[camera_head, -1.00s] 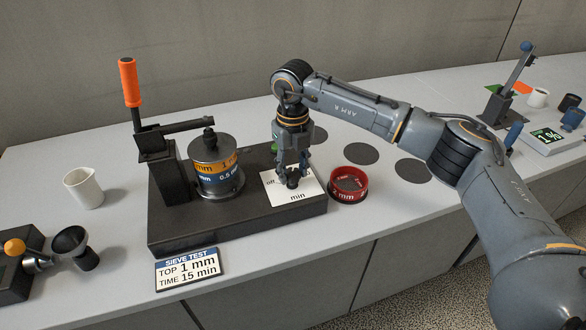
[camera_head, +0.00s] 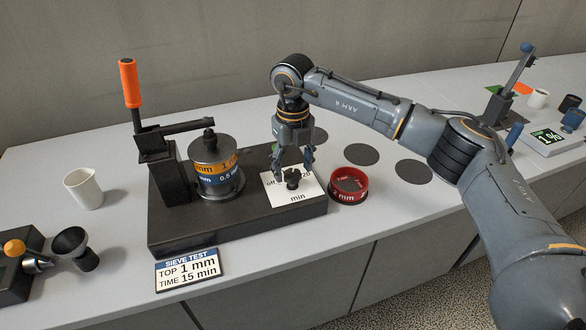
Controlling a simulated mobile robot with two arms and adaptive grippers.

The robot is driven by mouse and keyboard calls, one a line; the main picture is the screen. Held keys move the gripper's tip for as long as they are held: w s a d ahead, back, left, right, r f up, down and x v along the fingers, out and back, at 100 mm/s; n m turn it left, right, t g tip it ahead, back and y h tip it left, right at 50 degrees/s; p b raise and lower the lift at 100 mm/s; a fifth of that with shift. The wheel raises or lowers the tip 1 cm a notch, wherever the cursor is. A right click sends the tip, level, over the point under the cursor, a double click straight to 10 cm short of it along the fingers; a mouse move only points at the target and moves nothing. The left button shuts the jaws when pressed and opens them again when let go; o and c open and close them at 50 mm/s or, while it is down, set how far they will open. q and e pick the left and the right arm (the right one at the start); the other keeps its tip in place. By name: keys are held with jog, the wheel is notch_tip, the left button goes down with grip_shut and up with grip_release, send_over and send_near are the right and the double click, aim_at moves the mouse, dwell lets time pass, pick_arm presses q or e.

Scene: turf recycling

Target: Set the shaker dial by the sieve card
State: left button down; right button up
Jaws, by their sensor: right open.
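The sieve card (camera_head: 188,270) lies at the front of the bench and reads "SIEVE TEST, TOP 1 mm, TIME 15 min". The black shaker base (camera_head: 215,228) stands behind it. The dark dial knob (camera_head: 292,181) sits on a white dial plate (camera_head: 307,192) on the base's right part. The plate shows "off", "20" and "min"; the other marks and the knob's setting are hidden or too small to tell. My right gripper (camera_head: 293,168) is open just above the knob, its fingers to either side and apart from it. My left gripper is not in view.
A sieve stack (camera_head: 215,170) with orange and blue bands stands on the base, beside an orange-handled lever (camera_head: 131,85). A red 2 mm sieve (camera_head: 348,188) sits right of the base. A white cup (camera_head: 84,188) stands left.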

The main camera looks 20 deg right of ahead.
aim_at(293, 174)
notch_tip(293, 174, up, 11)
dwell(0.3)
jog(key=shift+s+f, duration=0.1)
jog(key=shift+f, duration=0.05)
